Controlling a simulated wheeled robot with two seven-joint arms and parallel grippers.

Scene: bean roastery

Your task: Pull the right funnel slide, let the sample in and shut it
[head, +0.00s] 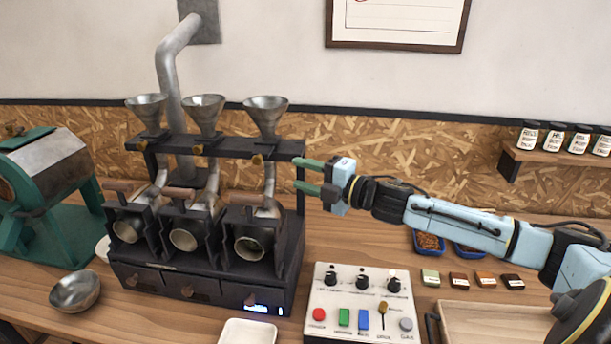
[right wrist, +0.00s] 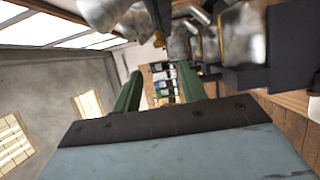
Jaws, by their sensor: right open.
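The right funnel (head: 266,115) is a metal cone on the dark rack above the right roaster drum (head: 250,245). Its slide (head: 257,158) shows a small brass knob at the front, under the cone. In the right wrist view a brass knob (right wrist: 159,40) shows beyond the fingers, near blurred metal cones. My right gripper (head: 297,174) is open and empty, with green fingers pointing left. It is to the right of the slide knob in the picture and apart from it. Whether a sample lies in the funnel cannot be told. My left gripper is not in view.
Two more funnels (head: 204,113) stand left on the rack. A control box (head: 362,300) with knobs and coloured buttons sits below my right arm. A metal bowl (head: 75,291), a white tray (head: 248,333) and a wooden tray (head: 495,325) are on the counter.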

